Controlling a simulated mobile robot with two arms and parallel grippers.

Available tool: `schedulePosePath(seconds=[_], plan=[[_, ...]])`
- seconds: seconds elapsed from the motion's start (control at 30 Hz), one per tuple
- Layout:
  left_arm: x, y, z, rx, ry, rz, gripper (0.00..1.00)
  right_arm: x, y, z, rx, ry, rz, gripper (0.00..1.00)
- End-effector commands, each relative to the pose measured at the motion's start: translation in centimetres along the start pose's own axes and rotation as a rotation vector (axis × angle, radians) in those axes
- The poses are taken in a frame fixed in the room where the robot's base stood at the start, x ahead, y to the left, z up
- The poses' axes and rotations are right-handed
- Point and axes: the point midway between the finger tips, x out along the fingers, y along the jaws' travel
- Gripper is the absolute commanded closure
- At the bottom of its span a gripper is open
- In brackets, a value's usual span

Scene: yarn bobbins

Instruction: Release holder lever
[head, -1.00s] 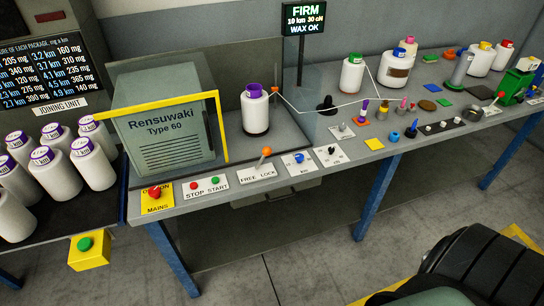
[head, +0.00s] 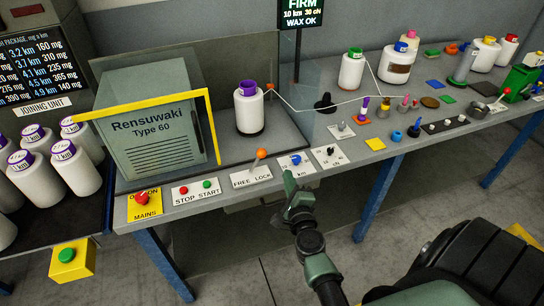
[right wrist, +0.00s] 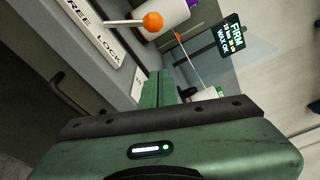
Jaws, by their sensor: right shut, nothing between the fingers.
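The holder lever (head: 261,154) has an orange ball knob on a pale stem. It rises from a white plate (head: 250,178) marked FREE LOCK at the bench's front edge, and leans toward the LOCK side. My right gripper (head: 289,178) is shut and empty, just right of the lever and apart from it, near the front edge. In the right wrist view the orange knob (right wrist: 153,21) is beyond the shut green fingers (right wrist: 158,88), with a clear gap. A white bobbin (head: 249,112) with a purple top stands behind the lever. My left gripper is out of view.
The grey Rensuwaki machine (head: 155,125) with a yellow frame stands left. A plate with a blue knob (head: 295,160) lies close to my right gripper. A red mains button (head: 142,197) and several bobbins are further left. A screen (head: 301,15) reads FIRM.

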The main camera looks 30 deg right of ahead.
Motion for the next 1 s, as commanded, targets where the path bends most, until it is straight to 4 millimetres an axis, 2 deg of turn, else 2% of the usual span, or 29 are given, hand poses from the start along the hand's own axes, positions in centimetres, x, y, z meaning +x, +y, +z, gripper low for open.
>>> schedulePosePath(seconds=[0.33,0.47,0.57,0.93,1.0], plan=[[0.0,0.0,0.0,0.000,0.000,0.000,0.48,0.1,-0.2,0.0,0.008,0.001,-0.004,1.00],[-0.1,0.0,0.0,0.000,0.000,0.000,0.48,0.9,-0.2,0.0,0.006,0.000,-0.004,1.00],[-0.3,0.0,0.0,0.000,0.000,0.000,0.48,2.3,-0.3,0.1,0.006,0.000,-0.005,1.00],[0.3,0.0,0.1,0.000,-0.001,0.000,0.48,10.2,-0.2,0.0,0.004,0.000,-0.005,1.00],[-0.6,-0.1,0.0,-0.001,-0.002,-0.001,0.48,9.7,-0.3,1.2,0.009,-0.001,0.000,1.00]])
